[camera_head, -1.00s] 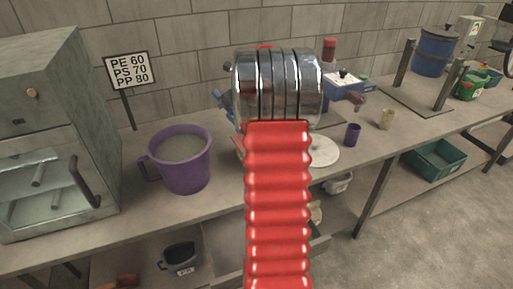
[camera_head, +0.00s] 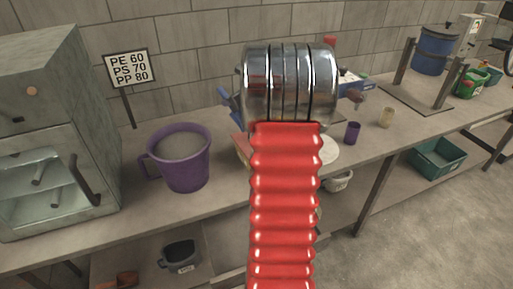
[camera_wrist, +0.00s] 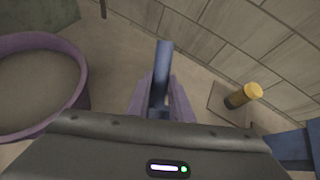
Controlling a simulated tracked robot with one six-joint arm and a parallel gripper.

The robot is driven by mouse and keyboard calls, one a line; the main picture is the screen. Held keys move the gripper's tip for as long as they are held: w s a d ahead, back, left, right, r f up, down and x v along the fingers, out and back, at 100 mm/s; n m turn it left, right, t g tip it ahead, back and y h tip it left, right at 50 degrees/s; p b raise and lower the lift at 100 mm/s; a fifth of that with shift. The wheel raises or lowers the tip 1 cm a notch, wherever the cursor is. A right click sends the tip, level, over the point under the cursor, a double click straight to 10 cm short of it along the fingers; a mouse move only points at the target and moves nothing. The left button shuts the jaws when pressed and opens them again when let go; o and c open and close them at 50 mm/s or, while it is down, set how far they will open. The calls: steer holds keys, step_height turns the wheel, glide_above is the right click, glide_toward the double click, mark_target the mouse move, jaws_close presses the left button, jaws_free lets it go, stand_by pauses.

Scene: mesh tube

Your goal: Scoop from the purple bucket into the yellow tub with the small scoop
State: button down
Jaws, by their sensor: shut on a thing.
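The purple bucket (camera_head: 181,170) stands on the bench left of my arm, with pale material inside. In the wrist view the purple bucket (camera_wrist: 77,75) is at the left edge, apart from my gripper. My gripper (camera_wrist: 162,98) is shut on a blue bar (camera_wrist: 162,70), which looks like the handle of the small scoop. The scoop's bowl does not show clearly. I cannot make out the yellow tub; a small orange-yellow edge (camera_head: 241,150) shows beside my arm, mostly hidden.
A grey oven-like box (camera_head: 50,130) stands left of the bucket, with a sign (camera_head: 131,68) behind. A small purple cup (camera_head: 353,132) and a cream cup (camera_head: 386,117) stand to the right. A yellow-topped cylinder (camera_wrist: 243,95) is near the wall in the wrist view.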

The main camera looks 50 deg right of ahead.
steer(key=shift+s+r+t, duration=0.25)
steer(key=shift+s+t, duration=0.25)
steer(key=shift+s, duration=0.25)
steer(key=shift+s+r+t, duration=0.2)
steer(key=shift+s+t, duration=0.3)
steer(key=shift+s, duration=0.2)
steer(key=s+m+t+h+p, duration=0.3)
steer(key=s+t+h, duration=0.1)
steer(key=s+t, duration=0.7)
steer(key=s, duration=0.3)
steer(key=shift+a+r+t, duration=0.15)
steer(key=shift+r+t, duration=0.05)
steer(key=shift+t, duration=0.1)
steer(key=shift+p, duration=0.4)
steer(key=shift+w+r+n+g+y, duration=0.15)
steer(key=shift+w+r+g+y, duration=0.15)
steer(key=shift+w+g, duration=0.3)
steer(key=shift+w+r+n+g+y, duration=0.2)
steer(key=shift+w+r+g+y, duration=0.1)
steer(key=shift+w+g, duration=0.3)
steer(key=shift+w+r+n+g+y, duration=0.15)
steer(key=shift+w+r+g+y, duration=0.15)
steer(key=shift+w+g, duration=0.3)
